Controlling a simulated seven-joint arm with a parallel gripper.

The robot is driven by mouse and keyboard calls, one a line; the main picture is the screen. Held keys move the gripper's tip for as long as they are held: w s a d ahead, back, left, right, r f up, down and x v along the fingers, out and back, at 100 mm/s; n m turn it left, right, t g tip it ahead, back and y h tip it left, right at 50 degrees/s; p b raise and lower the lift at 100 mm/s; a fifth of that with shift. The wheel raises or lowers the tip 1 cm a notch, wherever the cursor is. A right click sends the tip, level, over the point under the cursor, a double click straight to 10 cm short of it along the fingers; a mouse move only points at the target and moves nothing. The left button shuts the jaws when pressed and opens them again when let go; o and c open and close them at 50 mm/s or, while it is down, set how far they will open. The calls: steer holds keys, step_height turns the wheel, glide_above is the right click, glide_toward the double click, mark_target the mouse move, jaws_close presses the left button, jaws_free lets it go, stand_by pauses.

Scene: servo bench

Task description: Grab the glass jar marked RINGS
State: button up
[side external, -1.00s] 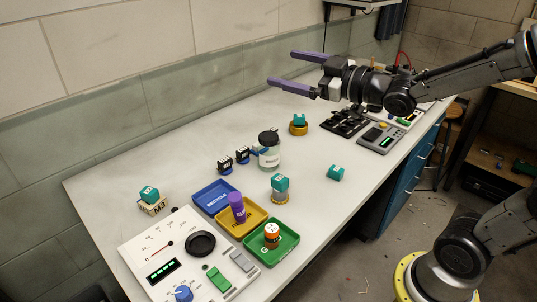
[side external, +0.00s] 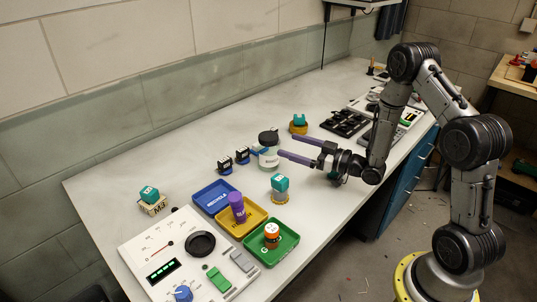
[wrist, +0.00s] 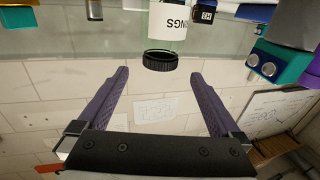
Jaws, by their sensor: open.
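The glass jar (side external: 269,157) has a black lid and a pale label, and stands upright on the bench in the side view. In the wrist view the jar lies ahead, roughly centred between the fingers (wrist: 162,72). I cannot tell whether a fingertip touches it.
A teal-topped block (side external: 280,184) stands in front, and a teal-and-yellow piece (side external: 298,124) behind. Blue (side external: 203,207), yellow (side external: 261,213) and green (side external: 289,246) trays lie nearer.

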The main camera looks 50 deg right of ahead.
mark_target(260, 134)
steer(key=x, duration=0.6)
steer(key=shift+w, duration=0.15)
steer(key=shift+r+x, duration=0.15)
steer(key=shift+x, duration=1.2)
steer(key=shift+r+x, duration=0.1)
steer(key=shift+x, duration=1.2)
jaws_close()
